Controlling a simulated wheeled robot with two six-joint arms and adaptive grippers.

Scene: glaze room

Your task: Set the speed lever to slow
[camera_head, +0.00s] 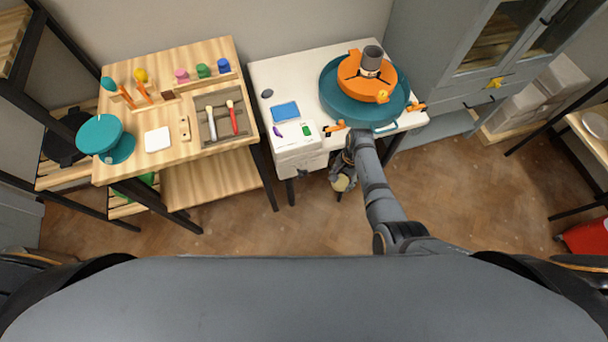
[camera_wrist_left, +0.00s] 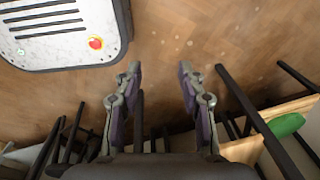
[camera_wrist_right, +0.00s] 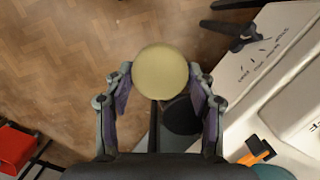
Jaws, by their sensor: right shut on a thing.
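A pale yellow round knob (camera_wrist_right: 160,72), seemingly the end of the speed lever, sits between the fingertips of my right gripper (camera_wrist_right: 158,80). The fingers touch it on both sides. A dark rod shows below it, and its attachment is hidden. In the head view my right gripper (camera_head: 344,172) is at the front of the wheel table, with the pale knob (camera_head: 341,184) just below it. A white housing (camera_wrist_right: 280,50) with printed scale marks is to the right in the right wrist view; its lettering is too small to read. My left gripper (camera_wrist_left: 160,90) is open and empty above the floor.
The teal and orange pottery wheel (camera_head: 333,95) stands on the white table, with a blue sponge (camera_head: 286,112) beside it. A wooden bench (camera_head: 165,100) with tools is at left. A grey cabinet (camera_head: 440,50) is at right. The floor in front is mostly open.

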